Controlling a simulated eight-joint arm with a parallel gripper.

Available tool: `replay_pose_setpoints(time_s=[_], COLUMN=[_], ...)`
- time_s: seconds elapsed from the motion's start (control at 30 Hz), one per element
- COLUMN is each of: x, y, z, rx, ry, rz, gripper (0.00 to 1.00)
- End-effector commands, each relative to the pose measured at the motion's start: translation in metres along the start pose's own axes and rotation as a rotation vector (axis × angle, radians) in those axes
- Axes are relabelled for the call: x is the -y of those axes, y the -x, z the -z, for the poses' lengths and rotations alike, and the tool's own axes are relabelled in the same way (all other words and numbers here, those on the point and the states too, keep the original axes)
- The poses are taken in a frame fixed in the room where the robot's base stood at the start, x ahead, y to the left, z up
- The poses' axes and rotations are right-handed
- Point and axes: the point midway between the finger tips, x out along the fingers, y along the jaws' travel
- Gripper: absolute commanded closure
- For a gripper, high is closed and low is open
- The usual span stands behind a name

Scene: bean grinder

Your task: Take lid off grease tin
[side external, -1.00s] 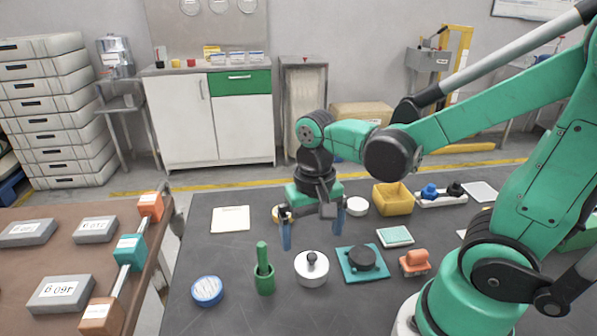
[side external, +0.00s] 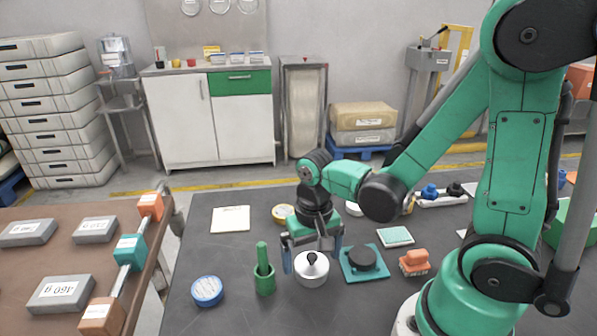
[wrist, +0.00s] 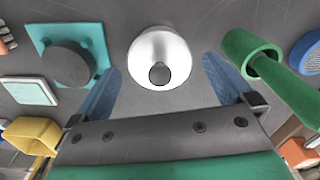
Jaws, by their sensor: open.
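A round white tin (side external: 311,275) with a dark knob (side external: 312,257) on its lid stands upright on the dark table; it is the likely grease tin. In the wrist view the tin (wrist: 160,45) is at top centre, with the knob (wrist: 159,73) facing the camera. My gripper (side external: 313,260) is open, its blue fingers on either side of the tin and lid. It also shows open in the wrist view (wrist: 160,82). Nothing is held. Whether a finger touches the tin cannot be told. The seam between lid and tin is not clear.
A green mortar with pestle (side external: 264,279) stands close left of the tin. A teal plate with a black disc (side external: 362,259) is close right. A blue round tin (side external: 207,290) is farther left, an orange block (side external: 414,263) farther right.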

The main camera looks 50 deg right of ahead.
Motion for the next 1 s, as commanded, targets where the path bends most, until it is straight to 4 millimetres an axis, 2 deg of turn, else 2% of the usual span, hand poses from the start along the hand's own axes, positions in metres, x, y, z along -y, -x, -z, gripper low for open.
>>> replay_pose_setpoints(time_s=[0.03, 0.27, 0.73, 0.87, 1.0], x=[0.000, 0.000, 0.000, 0.000, 0.000], y=[0.000, 0.000, 0.007, 0.018, 0.040], z=[0.000, 0.000, 0.000, 0.000, 0.000], rx=[0.000, 0.000, 0.000, 0.000, 0.000], ry=[0.000, 0.000, 0.000, 0.000, 0.000], rz=[0.000, 0.000, 0.000, 0.000, 0.000], gripper=[0.09, 0.74, 0.74, 0.74, 0.74])
